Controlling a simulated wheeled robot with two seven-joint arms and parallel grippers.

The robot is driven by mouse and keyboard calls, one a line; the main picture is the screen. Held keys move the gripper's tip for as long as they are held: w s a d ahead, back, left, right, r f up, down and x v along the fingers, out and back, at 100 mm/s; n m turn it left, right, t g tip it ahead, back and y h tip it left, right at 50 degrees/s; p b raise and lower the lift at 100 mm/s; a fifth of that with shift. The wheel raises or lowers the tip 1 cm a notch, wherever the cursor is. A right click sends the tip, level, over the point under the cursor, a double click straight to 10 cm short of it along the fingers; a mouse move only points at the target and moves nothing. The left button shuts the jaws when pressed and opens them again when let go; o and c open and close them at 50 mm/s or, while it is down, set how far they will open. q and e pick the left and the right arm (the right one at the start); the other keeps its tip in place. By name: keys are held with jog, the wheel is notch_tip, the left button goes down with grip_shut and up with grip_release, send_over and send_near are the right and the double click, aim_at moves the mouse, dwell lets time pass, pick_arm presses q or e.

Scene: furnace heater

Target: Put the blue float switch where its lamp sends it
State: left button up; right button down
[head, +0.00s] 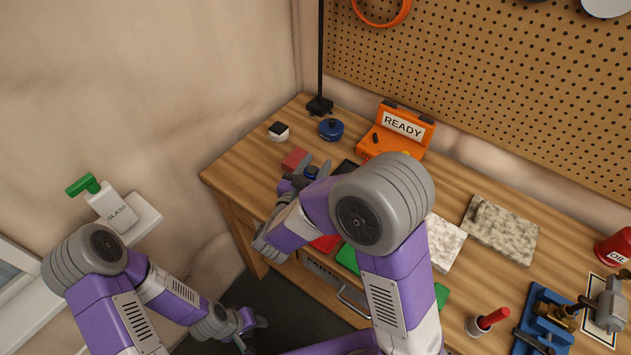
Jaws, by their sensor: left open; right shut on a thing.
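My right gripper (309,178) is shut over the workbench on a small dark-blue thing (312,171), which looks like the blue float switch and is partly covered by the fingers. My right arm hides much of the bench around it. A red pad (325,243) and a green pad (348,258) show partly behind that arm, near the bench's front edge. An orange box with a READY sign (403,125) stands at the back; I cannot make out a lit lamp. My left gripper (250,328) is open and empty, low in front of the bench.
A blue round piece with a dark knob (331,129), a white-and-black piece (279,132) and a red block (295,159) sit at the bench's left end. Stone slabs (505,228), a blue vise (545,318) and a red oil can (614,247) are at right.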

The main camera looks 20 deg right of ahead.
jog(key=shift+w+f+b, duration=0.1)
jog(key=shift+f+b, duration=0.25)
jog(key=shift+f, duration=1.55)
jog(key=shift+f, duration=0.15)
jog(key=c, duration=0.6)
grip_release()
jog(key=shift+c, duration=0.2)
jog(key=v, duration=1.2)
